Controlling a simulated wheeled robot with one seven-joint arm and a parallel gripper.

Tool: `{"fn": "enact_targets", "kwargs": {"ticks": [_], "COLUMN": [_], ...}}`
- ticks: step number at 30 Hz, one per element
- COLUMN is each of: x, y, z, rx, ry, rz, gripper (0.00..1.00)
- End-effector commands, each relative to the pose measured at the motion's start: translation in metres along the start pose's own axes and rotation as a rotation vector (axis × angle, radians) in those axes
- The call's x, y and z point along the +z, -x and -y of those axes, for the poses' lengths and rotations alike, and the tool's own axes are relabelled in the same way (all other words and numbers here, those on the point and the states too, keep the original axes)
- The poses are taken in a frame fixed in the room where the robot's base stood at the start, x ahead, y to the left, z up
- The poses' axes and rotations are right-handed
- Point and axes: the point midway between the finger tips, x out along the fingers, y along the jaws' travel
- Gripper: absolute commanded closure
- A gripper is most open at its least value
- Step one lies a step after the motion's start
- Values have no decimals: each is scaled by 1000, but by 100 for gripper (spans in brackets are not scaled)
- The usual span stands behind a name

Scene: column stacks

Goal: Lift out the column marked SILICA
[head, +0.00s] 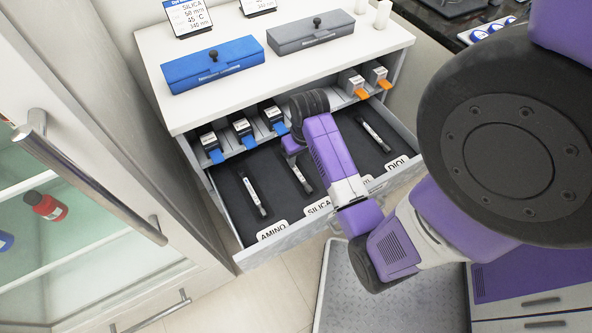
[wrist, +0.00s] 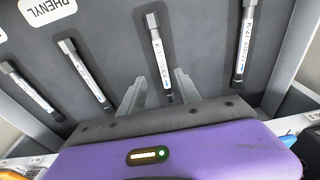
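The SILICA column (head: 301,178) is a thin dark tube with a white label, lying in the drawer behind the tag SILICA (head: 318,207). In the wrist view the column between my fingers (wrist: 160,50) appears to be this one; its tag is out of that view. My gripper (wrist: 160,75) is open, with one finger on each side of the column's lower end in the picture. I cannot tell whether the fingers are above it or down beside it. In the head view my purple wrist hides most of my gripper (head: 292,150) and the PHENYL column.
The AMINO column (head: 252,190) lies left and the DIOL column (head: 373,134) right in the open drawer (head: 279,194). The PHENYL column (wrist: 85,75) shows in the wrist view. Blue-tabbed (head: 242,130) and orange-tabbed (head: 352,82) blocks line the drawer's back, under the countertop (head: 240,105).

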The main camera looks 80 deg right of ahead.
Motion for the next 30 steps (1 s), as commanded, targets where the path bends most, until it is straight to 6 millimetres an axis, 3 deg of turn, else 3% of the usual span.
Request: {"fn": "enact_targets", "kwargs": {"ticks": [15, 24, 30], "x": [0, 0, 1], "y": [-62, -66, -66], "z": [5, 5, 5], "rx": [1, 1, 1], "ry": [2, 2, 3], "rz": [-2, -3, -3], "gripper": [60, 60, 100]}}
